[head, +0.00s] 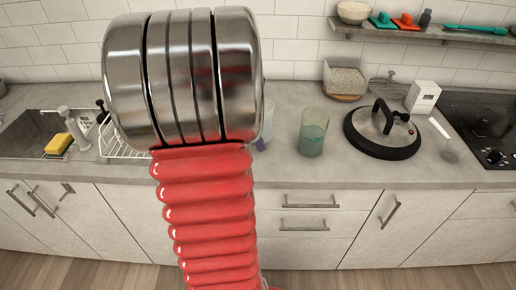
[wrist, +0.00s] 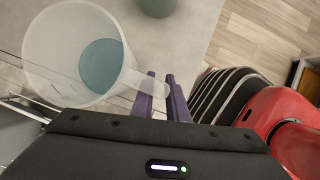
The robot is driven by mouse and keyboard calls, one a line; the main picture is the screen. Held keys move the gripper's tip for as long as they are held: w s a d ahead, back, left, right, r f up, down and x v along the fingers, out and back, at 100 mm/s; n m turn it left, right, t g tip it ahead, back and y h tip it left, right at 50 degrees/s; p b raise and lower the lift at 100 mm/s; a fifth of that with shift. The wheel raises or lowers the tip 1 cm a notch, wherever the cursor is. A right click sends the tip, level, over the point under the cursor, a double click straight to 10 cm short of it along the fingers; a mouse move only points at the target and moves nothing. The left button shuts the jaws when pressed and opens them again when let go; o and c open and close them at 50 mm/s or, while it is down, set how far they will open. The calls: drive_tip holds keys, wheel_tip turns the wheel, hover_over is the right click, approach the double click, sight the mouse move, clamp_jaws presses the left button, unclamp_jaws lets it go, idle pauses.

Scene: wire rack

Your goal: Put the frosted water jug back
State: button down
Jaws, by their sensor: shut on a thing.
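The frosted water jug (wrist: 42,45) is translucent white with blue-green at its base, seen from above in the wrist view. My gripper (wrist: 160,80) has two purple fingers shut on its handle, at the jug's right side. In the head view my red arm hides nearly all of the jug; a pale sliver at the arm's right edge may be part of it. The white wire rack (head: 118,149) stands on the counter to the left, partly behind my arm. Rack wires (wrist: 18,104) also pass beneath the jug in the wrist view; I cannot tell whether they touch.
A glass with teal contents (head: 312,138) stands right of my arm. Further right are a lidded pan (head: 382,133), a white box (head: 422,97) and the hob (head: 486,120). The sink (head: 28,135) with a yellow sponge (head: 58,144) is at the left. A shelf (head: 420,32) hangs above.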

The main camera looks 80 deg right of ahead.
drive_tip(key=shift+f, duration=1.85)
drive_tip(key=c, duration=1.7)
unclamp_jaws()
drive_tip(key=shift+c, duration=0.2)
drive_tip(key=v, duration=1.2)
drive_tip(key=shift+s, duration=0.1)
